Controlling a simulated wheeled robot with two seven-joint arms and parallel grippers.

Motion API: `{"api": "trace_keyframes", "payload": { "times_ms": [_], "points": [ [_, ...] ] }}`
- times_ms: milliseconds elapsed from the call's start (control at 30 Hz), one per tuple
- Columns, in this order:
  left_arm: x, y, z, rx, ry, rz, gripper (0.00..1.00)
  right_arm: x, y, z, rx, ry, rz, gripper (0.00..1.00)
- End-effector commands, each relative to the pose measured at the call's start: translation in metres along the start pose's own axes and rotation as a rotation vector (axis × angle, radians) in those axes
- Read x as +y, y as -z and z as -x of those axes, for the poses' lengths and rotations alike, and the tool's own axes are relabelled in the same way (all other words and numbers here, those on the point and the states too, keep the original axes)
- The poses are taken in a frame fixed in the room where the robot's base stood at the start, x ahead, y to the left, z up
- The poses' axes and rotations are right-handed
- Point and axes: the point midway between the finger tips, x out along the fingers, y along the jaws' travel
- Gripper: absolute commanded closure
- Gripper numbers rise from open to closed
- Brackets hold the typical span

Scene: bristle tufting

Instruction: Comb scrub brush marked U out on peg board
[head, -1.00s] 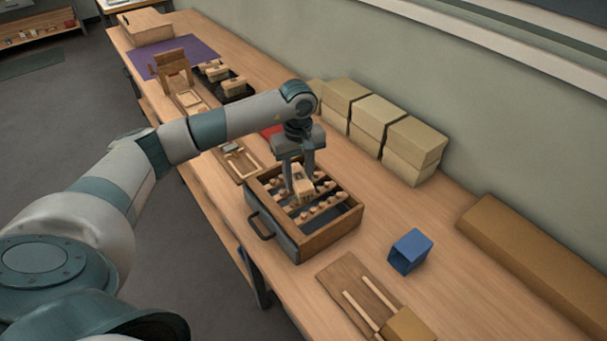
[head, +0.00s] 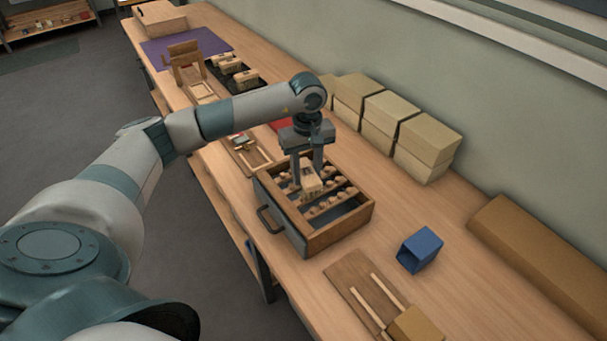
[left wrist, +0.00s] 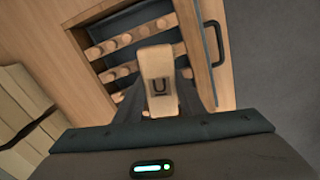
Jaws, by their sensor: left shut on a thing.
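My left gripper (head: 308,172) is shut on the scrub brush marked U (head: 312,184), a pale wooden block. In the left wrist view the brush (left wrist: 158,62) shows a dark U on its face, between the two fingers (left wrist: 160,95). The brush is over the peg board (head: 345,225), a wooden box-like frame with rows of round wooden pegs (head: 325,208) and a handle on its side. The pegs show in the left wrist view (left wrist: 113,44) around the brush. The bristles are hidden, so I cannot tell whether they touch the pegs. My right gripper is not in view.
A blue cup (head: 420,250) and a wooden board with two sticks (head: 350,285) stand nearer, to the right. Stacked tan blocks (head: 425,145) line the wall. Further back are a black tray with more brushes (head: 240,78) and a purple mat (head: 160,52).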

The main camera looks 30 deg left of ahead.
Motion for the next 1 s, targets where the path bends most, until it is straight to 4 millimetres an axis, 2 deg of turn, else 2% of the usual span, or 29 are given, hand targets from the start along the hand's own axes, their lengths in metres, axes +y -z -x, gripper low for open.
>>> {"api": "trace_keyframes", "payload": {
  "times_ms": [400,1000],
  "points": [
    [0.026,0.005,-0.003,0.0,0.0,0.0,0.82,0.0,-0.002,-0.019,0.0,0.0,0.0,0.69],
    [0.033,0.007,-0.004,0.0,0.0,-0.001,0.82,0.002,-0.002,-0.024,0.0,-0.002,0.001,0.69]
  ]
}}
